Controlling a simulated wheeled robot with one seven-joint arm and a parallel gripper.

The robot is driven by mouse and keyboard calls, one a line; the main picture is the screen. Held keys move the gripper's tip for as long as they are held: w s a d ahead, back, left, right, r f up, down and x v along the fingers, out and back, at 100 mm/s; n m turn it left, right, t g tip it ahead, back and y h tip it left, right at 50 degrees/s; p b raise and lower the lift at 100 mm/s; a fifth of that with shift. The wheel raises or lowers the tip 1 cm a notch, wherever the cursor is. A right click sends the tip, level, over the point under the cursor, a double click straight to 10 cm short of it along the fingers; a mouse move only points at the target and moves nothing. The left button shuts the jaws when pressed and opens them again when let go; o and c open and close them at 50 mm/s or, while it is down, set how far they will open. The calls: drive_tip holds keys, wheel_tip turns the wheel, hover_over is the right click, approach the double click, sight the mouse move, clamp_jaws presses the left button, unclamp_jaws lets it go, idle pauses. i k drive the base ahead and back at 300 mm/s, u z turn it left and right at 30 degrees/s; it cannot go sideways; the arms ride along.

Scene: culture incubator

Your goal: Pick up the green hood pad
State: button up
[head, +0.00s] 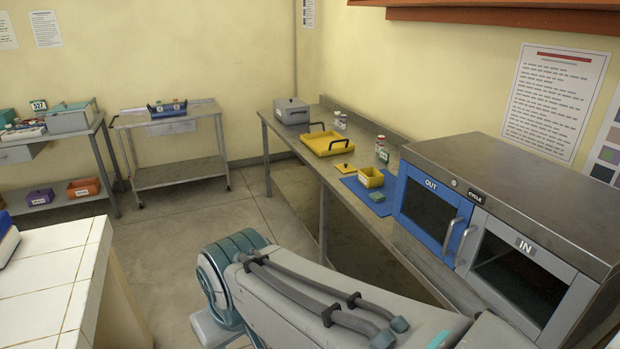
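A small green pad-like block (377,196) lies on the blue mat (352,184) on the long metal bench. It sits just in front of a small yellow open box (370,177) with a label. It looks like the green hood pad, though it is small in the view. My arm crosses the foreground at the bottom, well apart from the mat. My gripper is out of view, so its state is hidden.
The incubator (515,190) with OUT and IN doors stands at the bench's right end. A yellow tray (328,142), a grey box (291,110) and bottles (382,150) share the bench. A white-tiled counter (45,285) is at left. Floor between is clear.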

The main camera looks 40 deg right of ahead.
sight(377, 196)
drive_tip(key=z, duration=0.15)
drive_tip(key=i, duration=1.55)
drive_tip(key=z, duration=0.7)
drive_tip(key=i, duration=1.2)
drive_tip(key=z, duration=2)
drive_tip(key=i, duration=0.9)
drive_tip(key=z, duration=0.7)
